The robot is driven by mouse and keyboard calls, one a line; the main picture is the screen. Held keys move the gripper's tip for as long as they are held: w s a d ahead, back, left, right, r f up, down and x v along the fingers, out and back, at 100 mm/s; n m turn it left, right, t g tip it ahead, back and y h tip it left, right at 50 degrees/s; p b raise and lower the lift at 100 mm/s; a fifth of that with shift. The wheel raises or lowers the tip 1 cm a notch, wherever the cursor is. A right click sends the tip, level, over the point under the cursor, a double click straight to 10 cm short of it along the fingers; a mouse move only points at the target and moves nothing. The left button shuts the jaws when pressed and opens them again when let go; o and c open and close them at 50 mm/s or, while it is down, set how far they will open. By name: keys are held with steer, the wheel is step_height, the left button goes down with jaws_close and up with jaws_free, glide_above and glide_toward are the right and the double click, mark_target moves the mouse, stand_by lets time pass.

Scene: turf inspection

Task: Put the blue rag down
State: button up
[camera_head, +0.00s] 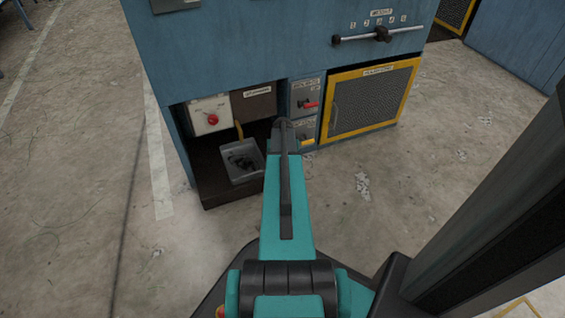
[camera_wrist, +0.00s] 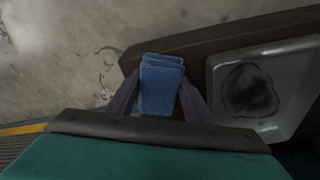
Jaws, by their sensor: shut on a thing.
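The blue rag (camera_wrist: 162,72), folded in layers, is between the two dark fingers of my gripper (camera_wrist: 159,84) in the wrist view. My gripper is shut on it. The rag is over or near a dark ledge (camera_wrist: 190,41), left of a grey tray; I cannot tell whether it touches the ledge. In the head view my teal arm hides the gripper and the rag.
The grey tray (camera_head: 236,177) with a dark patch inside stands on the low dark ledge (camera_head: 216,193) of a blue machine (camera_head: 270,48). A red button (camera_head: 213,119), red-handled switch (camera_head: 311,104) and yellow-framed mesh panel (camera_head: 372,98) are close by. Concrete floor (camera_head: 75,190) lies open at left.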

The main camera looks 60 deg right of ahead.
steer(key=shift+f, duration=0.55)
steer(key=o, duration=1)
steer(key=shift+d, duration=0.1)
steer(key=shift+r, duration=0.4)
step_height(320, 180, up, 12)
steer(key=a+p, duration=0.1)
steer(key=p, duration=0.4)
steer(key=shift+s+a+r, duration=0.25)
steer(key=shift+s+a, duration=0.1)
steer(key=shift+s, duration=0.1)
